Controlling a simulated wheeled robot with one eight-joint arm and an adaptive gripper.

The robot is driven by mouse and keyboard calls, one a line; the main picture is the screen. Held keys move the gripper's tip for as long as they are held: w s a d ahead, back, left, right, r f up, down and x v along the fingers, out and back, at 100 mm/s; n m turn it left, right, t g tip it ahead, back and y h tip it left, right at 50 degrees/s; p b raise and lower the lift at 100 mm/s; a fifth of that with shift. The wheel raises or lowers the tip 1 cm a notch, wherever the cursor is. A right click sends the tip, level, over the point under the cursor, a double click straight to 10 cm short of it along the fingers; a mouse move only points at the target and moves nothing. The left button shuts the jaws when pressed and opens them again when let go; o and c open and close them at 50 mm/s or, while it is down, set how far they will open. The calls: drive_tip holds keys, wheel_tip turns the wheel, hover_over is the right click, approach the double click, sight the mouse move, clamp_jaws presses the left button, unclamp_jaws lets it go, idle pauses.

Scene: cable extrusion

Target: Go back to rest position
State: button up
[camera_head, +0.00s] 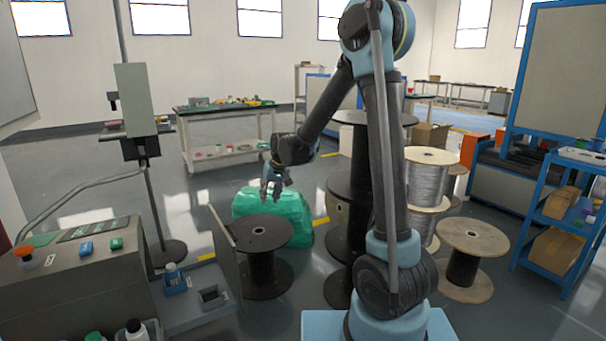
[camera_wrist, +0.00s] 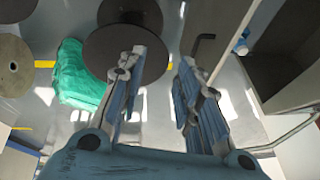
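My gripper (camera_head: 275,190) hangs in the air in the head view, pointing down, above and in front of a green wrapped bundle (camera_head: 290,215). In the wrist view my gripper (camera_wrist: 163,85) has its two fingers spread apart with nothing between them. Beyond the fingers are a dark cable spool (camera_wrist: 125,55) and the floor. The same dark spool (camera_head: 262,235) stands below the gripper in the head view, apart from it. My arm is bent, reaching up and then left from its blue base.
A grey control machine (camera_head: 75,275) with coloured buttons stands at the left. Several spools, including a wooden-topped one (camera_head: 473,238), stand around my arm. A blue shelf cart (camera_head: 560,215) is at the right. A workbench (camera_head: 225,110) stands behind. Some floor is free at the centre left.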

drive_tip(key=s+d+r+m+h, duration=0.1)
drive_tip(key=s+d+r, duration=0.3)
drive_tip(key=s+d, duration=0.45)
drive_tip(key=s+d+r+m+h, duration=0.1)
drive_tip(key=s+d+r, duration=0.35)
drive_tip(key=d, duration=0.75)
drive_tip(key=s+d+f+m, duration=0.1)
drive_tip(key=s+d+f, duration=0.1)
drive_tip(key=s+d, duration=0.2)
drive_tip(key=s+d+f, duration=0.3)
drive_tip(key=s+d, duration=0.1)
drive_tip(key=s, duration=0.6)
drive_tip(key=s+d+f+m+h, duration=0.1)
drive_tip(key=s+d+f, duration=0.2)
drive_tip(key=s, duration=0.5)
drive_tip(key=shift+d+m+g, duration=0.3)
drive_tip(key=shift+d+g, duration=0.1)
drive_tip(key=shift+d, duration=0.3)
drive_tip(key=shift+d, duration=0.1)
